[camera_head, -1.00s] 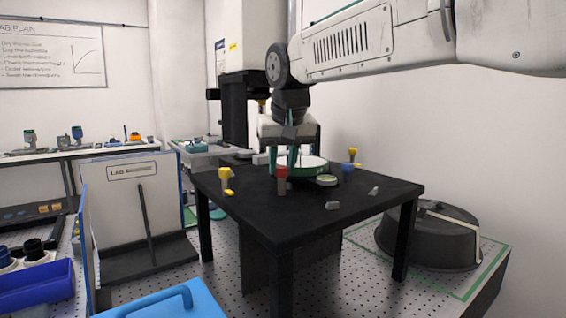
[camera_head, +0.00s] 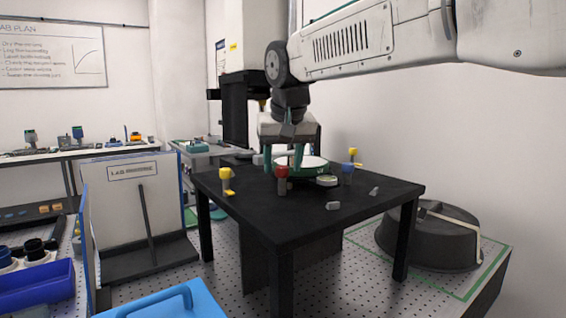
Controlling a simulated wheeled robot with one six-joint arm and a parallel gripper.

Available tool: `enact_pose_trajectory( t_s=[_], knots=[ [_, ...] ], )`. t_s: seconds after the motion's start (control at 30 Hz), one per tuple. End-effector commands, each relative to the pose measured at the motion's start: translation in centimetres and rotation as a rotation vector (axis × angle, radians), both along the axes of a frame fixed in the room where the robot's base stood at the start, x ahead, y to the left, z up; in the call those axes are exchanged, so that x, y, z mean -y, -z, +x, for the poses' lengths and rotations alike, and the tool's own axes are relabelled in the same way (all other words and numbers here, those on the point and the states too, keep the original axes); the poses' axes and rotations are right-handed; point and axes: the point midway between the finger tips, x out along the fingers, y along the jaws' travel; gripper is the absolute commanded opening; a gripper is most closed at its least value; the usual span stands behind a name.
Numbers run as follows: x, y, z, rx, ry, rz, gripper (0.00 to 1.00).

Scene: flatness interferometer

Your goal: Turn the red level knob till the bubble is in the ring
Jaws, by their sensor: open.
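A small round level (camera_head: 327,181) lies flat on the table to the right of the knob. Its bubble and ring are too small to make out.
A white disc in a green rim (camera_head: 312,163) lies behind the knob. Yellow knobs (camera_head: 226,179) (camera_head: 354,156) and a blue knob (camera_head: 347,170) stand around it. Small grey pieces (camera_head: 333,206) lie near the right. The black table's (camera_head: 270,225) front is otherwise clear.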

Motion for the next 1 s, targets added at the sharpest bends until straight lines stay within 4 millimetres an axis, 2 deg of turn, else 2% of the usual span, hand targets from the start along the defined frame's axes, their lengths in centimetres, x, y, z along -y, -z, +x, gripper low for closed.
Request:
enact_pose_trajectory(
  t_s=[0.3,0.5,0.87,0.97,1.0],
  knots=[
    [0.4,-4.8,-1.9,0.004,0.000,0.002,0.49],
    [0.5,-6.7,-2.7,0.002,0.000,0.001,0.49],
    [0.7,-6.9,-2.9,0.000,0.000,0.000,0.49],
    [2.0,-6.5,-3.6,-0.008,0.008,-0.004,0.49],
    [3.2,-6.3,-4.3,-0.015,0.017,-0.007,0.49]
  ],
)
